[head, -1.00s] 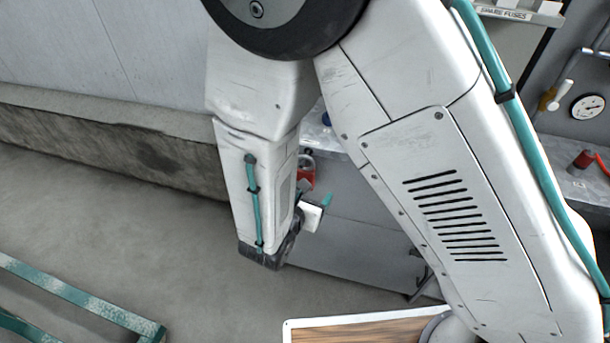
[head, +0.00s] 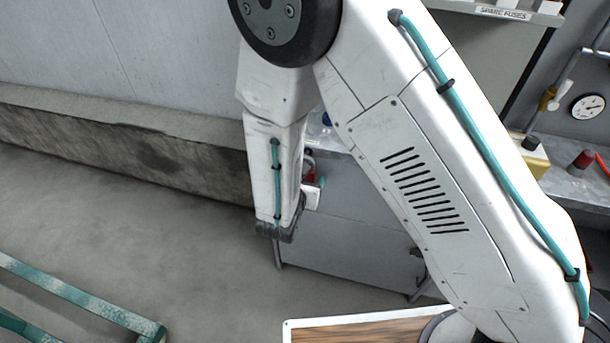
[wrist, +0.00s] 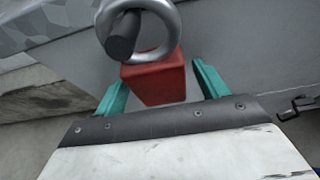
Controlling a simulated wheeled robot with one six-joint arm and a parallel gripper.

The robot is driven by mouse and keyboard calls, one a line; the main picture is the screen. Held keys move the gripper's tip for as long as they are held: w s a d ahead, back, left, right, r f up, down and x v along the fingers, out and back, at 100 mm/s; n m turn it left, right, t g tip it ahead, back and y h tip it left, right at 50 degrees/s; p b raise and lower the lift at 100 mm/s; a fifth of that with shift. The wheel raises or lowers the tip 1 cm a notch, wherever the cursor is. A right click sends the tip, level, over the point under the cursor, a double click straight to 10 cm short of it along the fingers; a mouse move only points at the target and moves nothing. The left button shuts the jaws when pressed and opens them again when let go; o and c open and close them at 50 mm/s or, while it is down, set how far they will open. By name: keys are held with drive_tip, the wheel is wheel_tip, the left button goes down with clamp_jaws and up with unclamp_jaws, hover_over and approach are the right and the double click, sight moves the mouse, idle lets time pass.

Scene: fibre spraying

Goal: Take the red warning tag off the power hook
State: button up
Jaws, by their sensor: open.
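The red warning tag (wrist: 155,82) is close in front of my gripper in the wrist view. A metal ring (wrist: 174,15) at its top goes around a dark peg (wrist: 123,36), the hook. My gripper (wrist: 158,78) is open, with one teal finger on each side of the tag, and gaps show beside it. In the head view the tag (head: 309,167) is a small red patch, mostly hidden behind my arm. My gripper (head: 321,183) shows there only in part, with a teal fingertip beside the tag.
A grey cabinet (head: 350,230) stands behind my gripper. A workbench (head: 585,187) with a gauge (head: 588,107) above it is at the right. A teal frame (head: 85,302) lies at the lower left. Open floor (head: 130,220) is at the left.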

drive_tip(key=c, duration=1.1)
drive_tip(key=shift+r, duration=0.15)
